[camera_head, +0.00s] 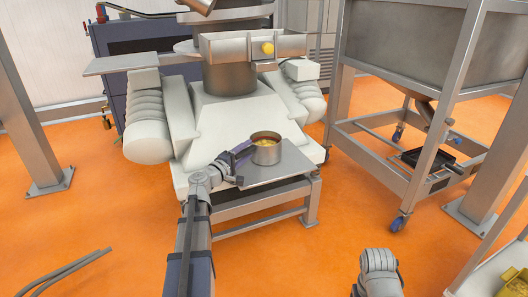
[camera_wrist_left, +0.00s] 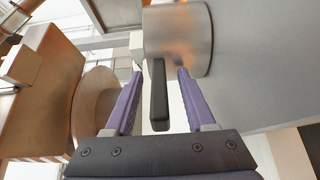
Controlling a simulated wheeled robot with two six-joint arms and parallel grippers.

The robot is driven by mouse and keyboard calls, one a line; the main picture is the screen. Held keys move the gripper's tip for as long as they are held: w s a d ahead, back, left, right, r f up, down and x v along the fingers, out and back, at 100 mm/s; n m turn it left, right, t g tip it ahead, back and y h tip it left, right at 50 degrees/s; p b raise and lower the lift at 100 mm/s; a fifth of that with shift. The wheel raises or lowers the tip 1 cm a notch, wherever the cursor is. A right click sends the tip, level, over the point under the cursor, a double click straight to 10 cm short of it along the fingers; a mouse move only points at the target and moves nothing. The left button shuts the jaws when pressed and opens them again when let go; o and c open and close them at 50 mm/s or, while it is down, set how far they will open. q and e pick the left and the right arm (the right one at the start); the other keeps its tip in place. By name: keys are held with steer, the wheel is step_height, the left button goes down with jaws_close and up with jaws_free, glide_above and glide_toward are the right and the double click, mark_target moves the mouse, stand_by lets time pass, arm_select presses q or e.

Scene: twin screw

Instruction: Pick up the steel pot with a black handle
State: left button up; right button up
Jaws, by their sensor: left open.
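In the head view the left gripper (camera_head: 243,152) is just left of the pot. The handle is mostly hidden there by the gripper. My right arm shows at the bottom right, but its gripper fingers cannot be made out.
A large white machine (camera_head: 235,125) with a steel hopper (camera_head: 255,46) stands right behind the small table. A wheeled steel frame (camera_head: 410,150) stands to the right.

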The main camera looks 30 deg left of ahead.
arm_select(q)
steer(key=shift+c, duration=0.3)
jaws_close()
steer(key=shift+s, duration=0.1)
stand_by(1.0)
